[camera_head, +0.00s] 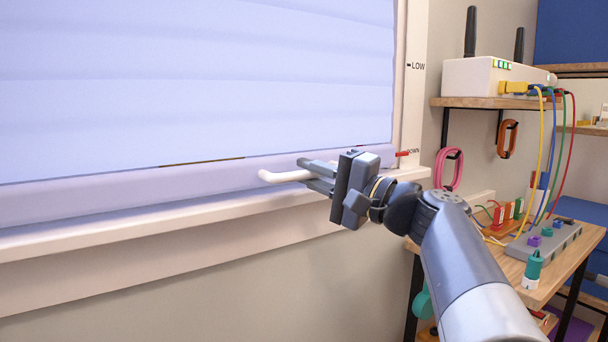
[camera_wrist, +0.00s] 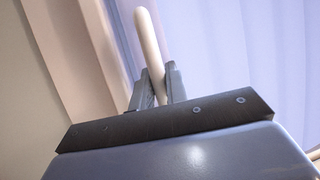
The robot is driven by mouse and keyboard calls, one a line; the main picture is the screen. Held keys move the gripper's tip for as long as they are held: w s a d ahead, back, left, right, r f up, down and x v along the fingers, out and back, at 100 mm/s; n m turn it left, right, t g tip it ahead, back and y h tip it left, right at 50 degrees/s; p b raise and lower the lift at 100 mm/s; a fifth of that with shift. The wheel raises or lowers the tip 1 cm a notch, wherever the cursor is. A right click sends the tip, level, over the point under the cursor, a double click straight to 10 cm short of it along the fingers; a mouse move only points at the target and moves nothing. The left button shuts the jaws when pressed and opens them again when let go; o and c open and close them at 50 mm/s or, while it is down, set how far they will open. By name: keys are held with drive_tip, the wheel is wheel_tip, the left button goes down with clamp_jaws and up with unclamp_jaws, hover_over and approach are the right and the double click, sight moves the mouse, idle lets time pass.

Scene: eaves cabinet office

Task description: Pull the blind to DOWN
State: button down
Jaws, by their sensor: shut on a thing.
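The blind (camera_head: 200,75) is a pale lavender sheet that fills the upper left of the head view. Its thick bottom bar (camera_head: 120,192) is low, close above the window sill (camera_head: 60,238). A white handle (camera_head: 275,176) sticks out at the bar. My gripper (camera_head: 312,178) is shut on this handle, with one finger on each side of it. The wrist view shows the handle (camera_wrist: 149,42) between my fingers (camera_wrist: 156,92). A red pointer (camera_head: 402,154) at the bar's right end is beside the DOWN mark (camera_head: 413,151), which it partly covers. The LOW mark (camera_head: 416,66) is above.
At the right, a white router (camera_head: 490,77) with coloured cables stands on a shelf. Below it, a wooden table (camera_head: 540,280) holds a grey power strip (camera_head: 545,240) and a small teal-and-white bottle (camera_head: 533,268). Pink (camera_head: 449,168) and orange (camera_head: 508,138) loops hang on the wall.

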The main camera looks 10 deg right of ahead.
drive_tip(key=shift+f, duration=0.45)
drive_tip(key=c, duration=1.6)
unclamp_jaws()
drive_tip(key=shift+c, duration=0.2)
drive_tip(key=shift+o, duration=1.2)
drive_tip(key=shift+r, duration=0.15)
drive_tip(key=shift+d, duration=0.1)
drive_tip(key=p+v, duration=0.2)
drive_tip(key=v, duration=0.8)
drive_tip(key=shift+s, duration=0.35)
drive_tip(key=shift+d, duration=0.15)
